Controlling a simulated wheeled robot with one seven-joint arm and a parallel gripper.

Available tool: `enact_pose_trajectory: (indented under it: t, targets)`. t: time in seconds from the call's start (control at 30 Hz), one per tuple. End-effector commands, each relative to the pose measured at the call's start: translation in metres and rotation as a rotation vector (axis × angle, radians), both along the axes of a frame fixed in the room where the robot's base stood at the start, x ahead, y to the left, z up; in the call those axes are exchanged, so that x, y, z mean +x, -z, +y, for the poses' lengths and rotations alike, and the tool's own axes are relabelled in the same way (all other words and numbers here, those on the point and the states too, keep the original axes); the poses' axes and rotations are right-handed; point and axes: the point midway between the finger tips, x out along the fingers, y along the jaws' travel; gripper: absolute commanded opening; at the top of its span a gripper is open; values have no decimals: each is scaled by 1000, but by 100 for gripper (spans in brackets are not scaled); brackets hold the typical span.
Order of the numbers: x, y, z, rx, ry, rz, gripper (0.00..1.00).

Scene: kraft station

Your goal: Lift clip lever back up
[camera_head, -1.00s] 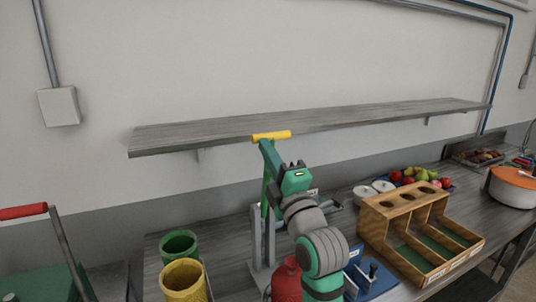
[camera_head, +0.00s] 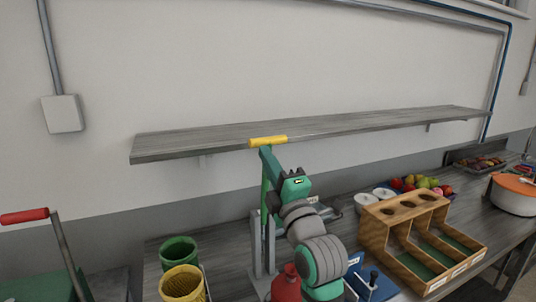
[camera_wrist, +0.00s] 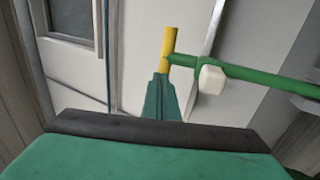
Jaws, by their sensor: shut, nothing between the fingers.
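The clip lever (camera_head: 264,195) is a green bar that stands nearly upright at the grey clip stand (camera_head: 257,245), with a yellow crossbar handle (camera_head: 268,141) on top. In the wrist view the yellow handle (camera_wrist: 170,42) and green bar (camera_wrist: 250,76) lie just beyond the fingertips. My gripper (camera_head: 265,150) is shut and empty. Its tapered green fingers reach up to just under the handle and show in the wrist view (camera_wrist: 159,80). They are at or touching the handle; I cannot tell which. My arm hides part of the stand.
A grey shelf (camera_head: 330,128) runs along the wall behind the handle. Green (camera_head: 179,250) and yellow (camera_head: 184,284) bins stand at left, a red bottle (camera_head: 286,285) in front. A wooden divided box (camera_head: 402,210), white pots (camera_head: 364,200) and fruit (camera_head: 420,184) are at right.

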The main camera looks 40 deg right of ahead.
Motion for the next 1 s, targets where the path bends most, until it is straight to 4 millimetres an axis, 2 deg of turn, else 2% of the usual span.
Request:
enact_pose_trajectory:
  t: [0.3,0.5,0.7,1.0]
  targets:
    - [-58,22,17,1,-3,0,0]
    - [-87,33,23,2,-3,1,0]
    - [-101,38,24,2,-1,1,0]
    - [-103,38,24,2,0,0,0]
